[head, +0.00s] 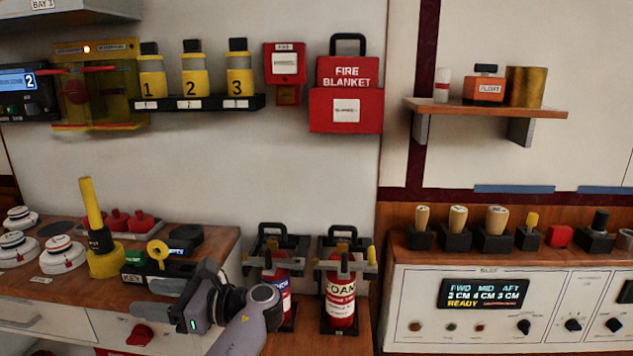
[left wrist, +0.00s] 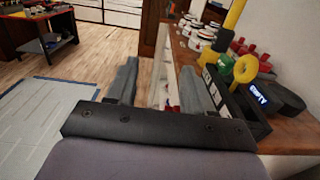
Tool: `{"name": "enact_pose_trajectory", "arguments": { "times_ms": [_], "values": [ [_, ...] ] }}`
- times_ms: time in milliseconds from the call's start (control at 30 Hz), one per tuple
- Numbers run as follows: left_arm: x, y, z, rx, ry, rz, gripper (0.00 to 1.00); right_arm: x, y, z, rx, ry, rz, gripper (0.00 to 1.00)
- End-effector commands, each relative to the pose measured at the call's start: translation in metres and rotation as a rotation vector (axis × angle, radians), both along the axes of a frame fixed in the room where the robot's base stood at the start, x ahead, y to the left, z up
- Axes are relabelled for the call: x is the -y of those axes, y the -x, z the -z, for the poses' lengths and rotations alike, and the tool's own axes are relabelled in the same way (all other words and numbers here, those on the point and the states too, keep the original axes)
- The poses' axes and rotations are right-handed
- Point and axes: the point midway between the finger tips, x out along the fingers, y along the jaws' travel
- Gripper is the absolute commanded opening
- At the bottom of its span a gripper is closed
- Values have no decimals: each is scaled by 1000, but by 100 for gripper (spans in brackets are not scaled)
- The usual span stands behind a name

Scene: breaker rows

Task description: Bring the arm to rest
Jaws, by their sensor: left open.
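My left gripper (head: 152,298) is open and empty in the head view, with its arm (head: 250,320) coming up from the bottom edge. It hangs at the front edge of the wooden counter, in front of the key holder (head: 135,276). In the left wrist view my gripper (left wrist: 160,82) shows two grey fingers spread apart with nothing between them. The counter's edge and drawer front lie beyond the fingers. My right gripper is in neither view.
The counter (head: 205,236) holds white detectors (head: 62,254), a yellow-handled tool (head: 96,235) and a yellow ring (head: 158,252). Fire extinguishers (head: 341,290) stand right of my arm. A control console (head: 450,325) is further right. Open floor (left wrist: 90,60) shows left in the wrist view.

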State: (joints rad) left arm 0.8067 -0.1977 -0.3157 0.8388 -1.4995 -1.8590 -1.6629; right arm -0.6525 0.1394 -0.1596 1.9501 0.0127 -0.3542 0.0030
Motion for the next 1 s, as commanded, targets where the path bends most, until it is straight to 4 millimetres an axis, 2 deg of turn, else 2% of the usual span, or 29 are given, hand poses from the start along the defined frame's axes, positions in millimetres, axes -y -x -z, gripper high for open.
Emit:
{"name": "enact_pose_trajectory", "arguments": {
  "times_ms": [167,333,500,600,700,800,900,1000],
  "values": [
    [-12,4,71,72,178,117,52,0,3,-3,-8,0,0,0],
    [-16,20,148,203,425,212,52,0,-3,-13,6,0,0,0],
    [-8,53,223,399,744,249,52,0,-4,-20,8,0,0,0],
    [2,79,256,535,941,232,52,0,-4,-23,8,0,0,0],
    [14,107,280,681,1138,185,52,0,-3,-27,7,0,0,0],
    [26,136,293,834,1330,110,52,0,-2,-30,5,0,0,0],
    [39,166,295,993,1517,6,52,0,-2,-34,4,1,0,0],
    [51,195,288,1154,1694,-125,52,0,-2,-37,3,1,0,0]
  ]
}}
